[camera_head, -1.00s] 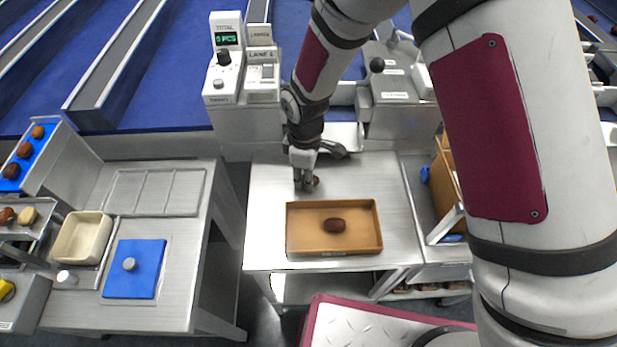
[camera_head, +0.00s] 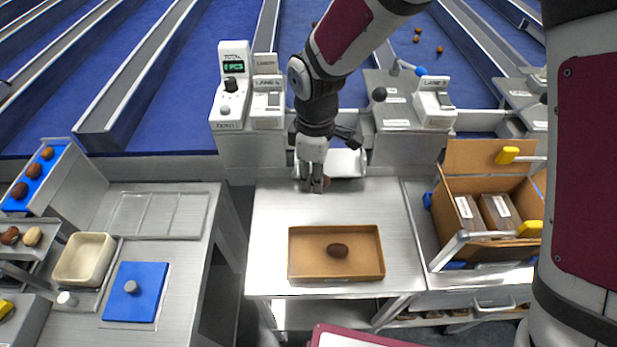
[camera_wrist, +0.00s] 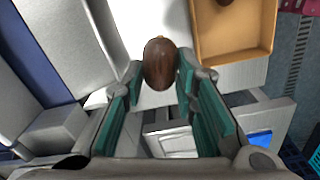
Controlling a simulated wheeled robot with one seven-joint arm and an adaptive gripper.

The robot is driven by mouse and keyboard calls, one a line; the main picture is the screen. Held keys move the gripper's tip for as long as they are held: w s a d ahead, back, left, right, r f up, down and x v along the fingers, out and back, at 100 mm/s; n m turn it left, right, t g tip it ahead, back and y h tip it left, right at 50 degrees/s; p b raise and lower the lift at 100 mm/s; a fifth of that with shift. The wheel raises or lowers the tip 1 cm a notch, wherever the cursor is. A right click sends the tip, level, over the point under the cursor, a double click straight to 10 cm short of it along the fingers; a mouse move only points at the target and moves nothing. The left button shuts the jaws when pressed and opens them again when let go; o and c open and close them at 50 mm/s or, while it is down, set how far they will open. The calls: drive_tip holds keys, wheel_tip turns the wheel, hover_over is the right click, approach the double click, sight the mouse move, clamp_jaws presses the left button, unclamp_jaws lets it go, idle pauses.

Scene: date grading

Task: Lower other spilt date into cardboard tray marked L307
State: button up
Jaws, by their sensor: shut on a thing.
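My gripper (camera_head: 313,184) is shut on a brown date (camera_wrist: 159,63). In the wrist view the date sits between the green-padded fingers (camera_wrist: 158,84). In the head view the fingers mostly hide it, and the gripper is over the back part of the metal table, behind the cardboard tray (camera_head: 306,273). The tray also shows at the top right of the wrist view (camera_wrist: 235,52). Another dark brown date (camera_head: 337,250) lies inside the tray near its middle. I cannot read a mark on the tray.
An open carton (camera_head: 470,160) with packs stands to the right. A side table (camera_head: 185,255) at left holds a cream bin (camera_head: 84,259) and a blue pad (camera_head: 135,291). A counter reading PCS (camera_head: 233,67) stands behind. The metal table (camera_head: 270,225) is clear around the tray.

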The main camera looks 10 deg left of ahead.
drive_tip(key=s+d+r+p, duration=0.1)
drive_tip(key=s+d+p, duration=0.1)
drive_tip(key=s, duration=0.1)
hover_over(328, 235)
drive_tip(key=shift+f+b, duration=0.45)
drive_tip(key=shift+f, duration=1.9)
drive_tip(key=shift+f, duration=0.1)
drive_tip(key=shift+f+b, duration=0.7)
drive_tip(key=shift+f, duration=0.8)
drive_tip(key=shift+f+b, duration=0.35)
drive_tip(key=shift+f, duration=0.35)
drive_tip(key=o, duration=0.8)
